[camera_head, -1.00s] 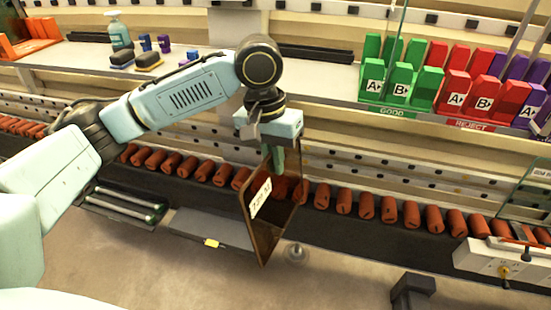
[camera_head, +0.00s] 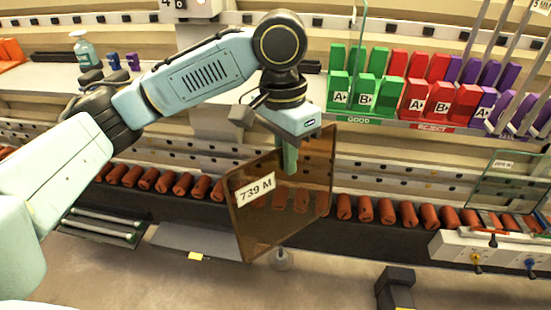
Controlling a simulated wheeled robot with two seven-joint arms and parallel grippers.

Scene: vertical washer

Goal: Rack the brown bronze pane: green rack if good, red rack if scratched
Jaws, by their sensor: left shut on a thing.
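My left gripper (camera_head: 290,155) is shut on the upper edge of a brown bronze pane (camera_head: 275,225). The pane hangs tilted below it, in front of the roller line, with a white label reading "739 M" on its left part. I cannot make out any scratch on it. The green rack (camera_head: 365,82), marked A and B with a GOOD sign, stands on the shelf to the right of and behind the gripper. The red rack (camera_head: 430,92), marked A and B with a REJECT sign, is just right of it. My right gripper is not in view.
Purple racks (camera_head: 485,90) stand right of the red one, with clear panes near them. Orange-brown rollers (camera_head: 410,213) run along behind the pane. A clear pane (camera_head: 500,180) stands at the right. A spray bottle (camera_head: 85,50) is on the shelf at left.

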